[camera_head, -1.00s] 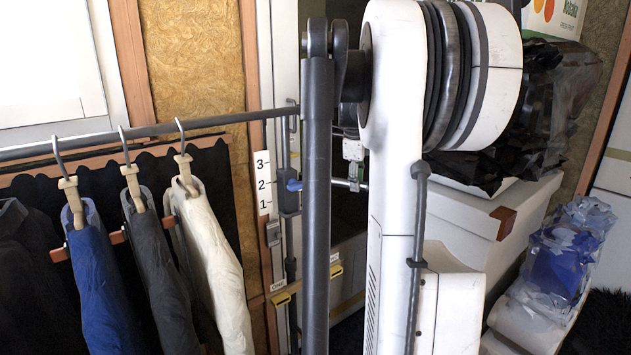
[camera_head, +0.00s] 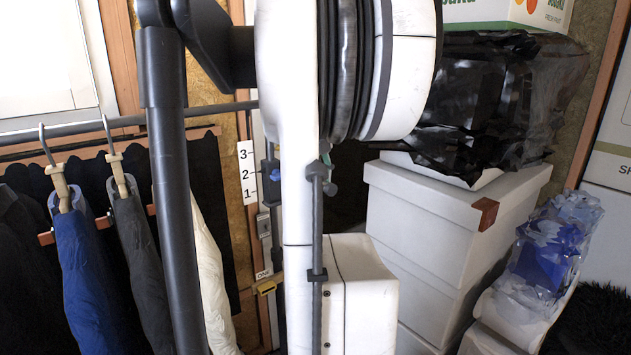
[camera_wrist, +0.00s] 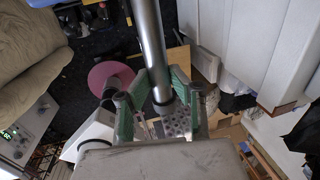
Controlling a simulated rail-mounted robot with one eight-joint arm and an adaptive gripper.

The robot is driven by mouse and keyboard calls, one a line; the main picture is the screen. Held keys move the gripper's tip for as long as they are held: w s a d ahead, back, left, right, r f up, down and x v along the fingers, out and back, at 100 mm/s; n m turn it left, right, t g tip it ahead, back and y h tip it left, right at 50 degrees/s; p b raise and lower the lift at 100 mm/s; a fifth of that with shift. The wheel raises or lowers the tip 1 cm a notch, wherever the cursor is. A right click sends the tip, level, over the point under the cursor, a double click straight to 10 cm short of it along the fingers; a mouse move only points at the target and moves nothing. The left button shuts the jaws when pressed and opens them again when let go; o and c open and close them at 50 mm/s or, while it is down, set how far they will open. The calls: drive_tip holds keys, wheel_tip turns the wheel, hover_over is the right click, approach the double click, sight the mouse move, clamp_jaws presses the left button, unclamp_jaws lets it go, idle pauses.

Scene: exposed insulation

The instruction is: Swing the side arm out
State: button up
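My gripper (camera_wrist: 160,88) shows in the wrist view with its green fingers spread. A round metal tube (camera_wrist: 149,35) runs down from the top edge to a dark end between the fingers. A gap shows on the tube's left, and I cannot tell whether either finger touches it. I cannot tell for sure that this tube is the side arm. In the head view, a small fitting with a blue knob (camera_head: 275,175) sits beside a white 1-2-3 scale (camera_head: 246,172). It is partly hidden behind a white arm link. My gripper is not in the head view.
A clothes rail (camera_head: 92,127) with blue, dark and cream garments on hangers stands at left. Stacked white boxes (camera_head: 425,215) topped by black plastic (camera_head: 495,105) stand at right, beside a blue wrapped bundle (camera_head: 550,250). The wrist view shows a pink disc (camera_wrist: 108,77) below.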

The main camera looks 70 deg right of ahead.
drive_tip(key=o, duration=0.5)
drive_tip(key=shift+c, duration=0.2)
drive_tip(key=shift+r, duration=0.1)
wheel_tip(320, 180, up, 12)
drive_tip(key=w+a, duration=0.1)
drive_tip(key=a, duration=0.1)
drive_tip(key=shift+w, duration=0.15)
